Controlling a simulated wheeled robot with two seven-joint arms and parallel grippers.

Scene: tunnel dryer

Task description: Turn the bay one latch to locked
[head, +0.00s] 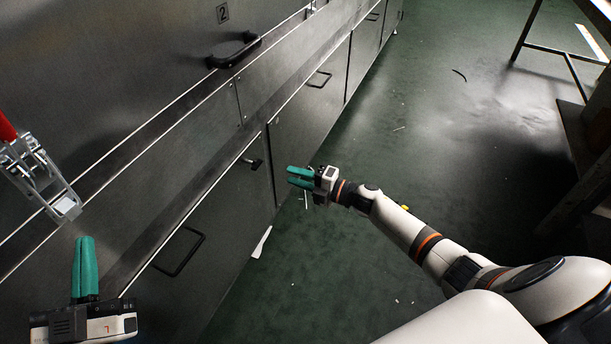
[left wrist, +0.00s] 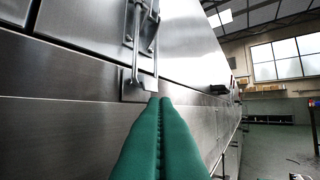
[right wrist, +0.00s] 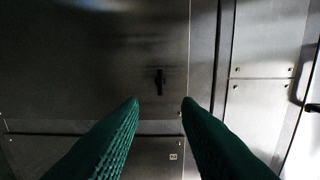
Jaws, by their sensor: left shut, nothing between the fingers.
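A steel latch (head: 40,178) with a red handle (head: 7,129) is mounted on the dryer front at the left of the head view. It also shows in the left wrist view (left wrist: 139,60), just beyond my fingertips; I cannot tell whether they touch it. My left gripper (head: 84,242) is shut and empty, pointing up below the latch. My right gripper (head: 289,177) is open and empty, near the lower panels. A small black turn-latch (head: 254,163) sits on a lower panel; it also shows in the right wrist view (right wrist: 160,82). No bay-one label is readable.
The door marked 2 (head: 223,13) has a black handle (head: 233,50). Loop handles (head: 181,252) stick out from lower panels. Green floor (head: 440,130) is open along the dryer. A table frame (head: 560,50) stands at the far right.

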